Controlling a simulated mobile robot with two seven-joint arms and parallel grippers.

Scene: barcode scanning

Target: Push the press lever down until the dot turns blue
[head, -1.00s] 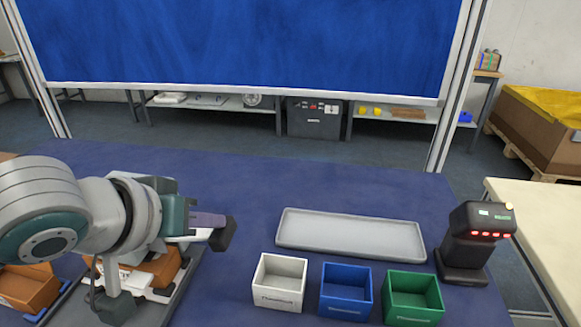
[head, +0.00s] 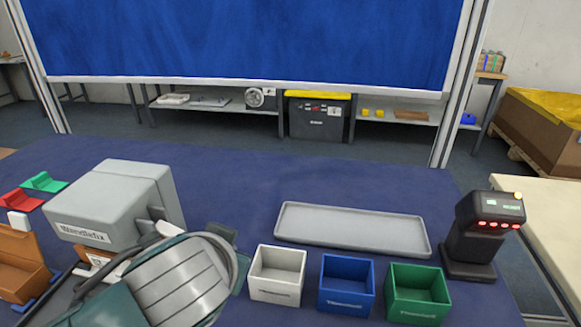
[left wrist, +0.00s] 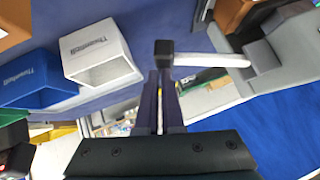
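The grey press (head: 85,212) stands at the left of the table in the head view. Its lever shows in the left wrist view as a pale rod (left wrist: 212,60) ending in a black knob (left wrist: 163,52). My left gripper (left wrist: 160,76) has its two dark fingers close together, with only a thin gap. Their tips are right at the knob; I cannot tell whether they touch it. In the head view my left arm covers the front of the press, and its fingers are mostly hidden. I cannot make out a dot on the press. My right gripper is not in view.
White (head: 277,290), blue (head: 346,302) and green (head: 417,309) boxes stand right of my arm, before a grey tray (head: 352,249). A black scanner (head: 470,255) with red lights stands at the right. An orange holder (head: 18,275) lies at the far left.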

